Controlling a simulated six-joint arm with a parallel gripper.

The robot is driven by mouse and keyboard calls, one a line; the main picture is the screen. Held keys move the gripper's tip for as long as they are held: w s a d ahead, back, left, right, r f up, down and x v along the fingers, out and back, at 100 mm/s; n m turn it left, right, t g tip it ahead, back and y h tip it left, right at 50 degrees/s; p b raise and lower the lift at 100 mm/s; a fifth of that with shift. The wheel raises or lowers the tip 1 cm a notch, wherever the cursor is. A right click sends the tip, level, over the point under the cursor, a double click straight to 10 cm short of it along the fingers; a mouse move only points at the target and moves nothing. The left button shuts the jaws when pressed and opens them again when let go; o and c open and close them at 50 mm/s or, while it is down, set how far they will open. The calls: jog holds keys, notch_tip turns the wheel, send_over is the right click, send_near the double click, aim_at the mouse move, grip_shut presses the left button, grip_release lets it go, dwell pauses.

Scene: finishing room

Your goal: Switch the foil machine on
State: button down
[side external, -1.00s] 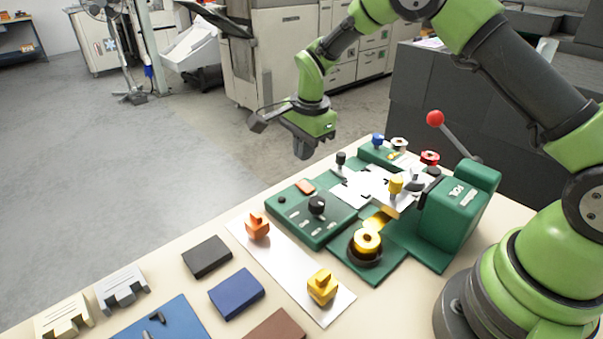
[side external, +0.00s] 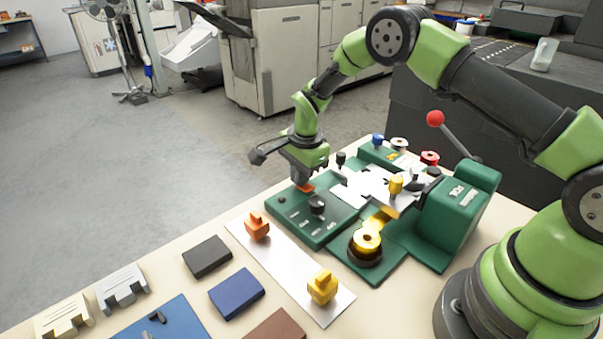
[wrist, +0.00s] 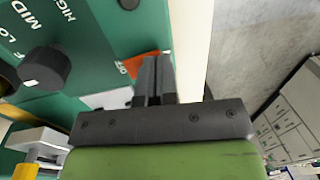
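The green foil machine (side external: 455,220) stands on the table, with a control panel (side external: 330,228) at its left. An orange rocker switch (side external: 307,189) sits at the panel's far edge. It also shows in the wrist view (wrist: 135,65), partly hidden by my fingers. My gripper (side external: 302,183) points down right at the switch. In the wrist view its two fingers (wrist: 152,68) are together with nothing between them. Whether they touch the switch I cannot tell. A black dial (side external: 317,205) with markings such as MID is beside the switch, also in the wrist view (wrist: 45,68).
A red-knobbed lever (side external: 435,118) rises from the machine. A gold foil roll (side external: 367,242) lies in front. Orange (side external: 257,226) and yellow (side external: 322,287) stamps stand on a pale plate (side external: 285,262). Black (side external: 207,257) and blue (side external: 236,293) blocks lie nearer the front.

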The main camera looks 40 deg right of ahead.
jog(key=shift+s, duration=0.1)
jog(key=shift+s+r, duration=0.2)
jog(key=shift+s, duration=0.55)
notch_tip(320, 180, up, 14)
jog(key=w, duration=0.1)
jog(key=shift+w, duration=0.35)
